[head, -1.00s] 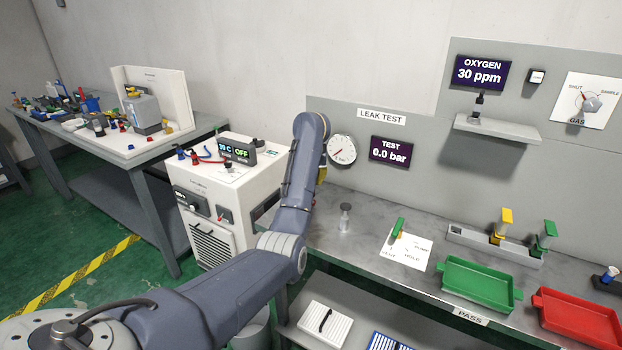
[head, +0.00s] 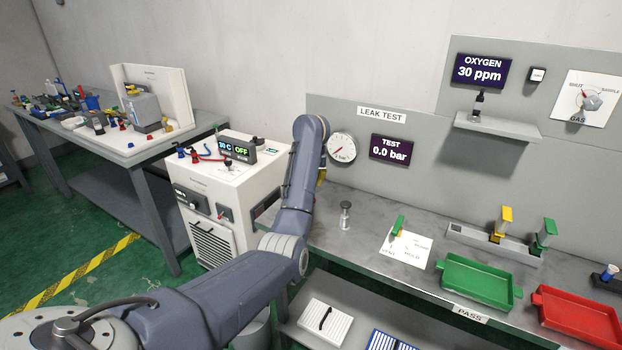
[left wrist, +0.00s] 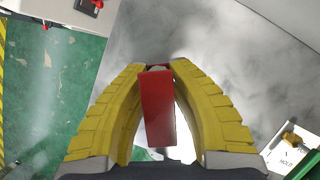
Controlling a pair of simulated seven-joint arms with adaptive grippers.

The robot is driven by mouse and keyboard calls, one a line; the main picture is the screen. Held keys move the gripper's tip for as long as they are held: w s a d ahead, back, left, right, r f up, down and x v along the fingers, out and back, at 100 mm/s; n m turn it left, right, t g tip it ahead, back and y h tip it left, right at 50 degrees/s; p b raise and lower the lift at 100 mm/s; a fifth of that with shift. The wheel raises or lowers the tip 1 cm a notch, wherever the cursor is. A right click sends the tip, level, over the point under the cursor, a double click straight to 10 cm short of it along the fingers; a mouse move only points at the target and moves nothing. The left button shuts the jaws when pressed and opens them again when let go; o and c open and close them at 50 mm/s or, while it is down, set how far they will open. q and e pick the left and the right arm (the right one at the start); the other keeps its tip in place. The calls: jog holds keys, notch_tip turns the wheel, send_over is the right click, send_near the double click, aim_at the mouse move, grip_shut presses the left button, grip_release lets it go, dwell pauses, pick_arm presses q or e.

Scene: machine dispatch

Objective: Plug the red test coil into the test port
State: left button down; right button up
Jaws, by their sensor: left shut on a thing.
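The red test coil (left wrist: 157,108) shows in the left wrist view as a red block between the yellow fingers of my left gripper (left wrist: 158,68), which is shut on it. The fingers hide its sides, and its far end is hard to make out. In the head view the gripper is mostly hidden behind my left arm, with only a sliver of yellow showing. The test port is not clearly identifiable. A short metal post (head: 345,216) with a dark top stands on the leak test bench, right of the arm. My right gripper is in neither current view.
The grey bench (head: 345,248) has clear metal around the post. A green-handled valve (head: 398,226) sits on a white card. A green tray (head: 480,284) and red tray (head: 577,318) stand further right. A white machine (head: 222,195) stands left of the bench. The test display reads 0.0 bar.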

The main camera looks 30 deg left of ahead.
pick_arm(q)
jog(key=shift+s+d+f, duration=0.1)
jog(key=shift+f, duration=1)
dwell(0.4)
jog(key=c, duration=1.4)
grip_release()
jog(key=o, duration=0.8)
jog(key=shift+r, duration=0.25)
jog(key=shift+r, duration=0.1)
jog(key=shift+r, duration=2.9)
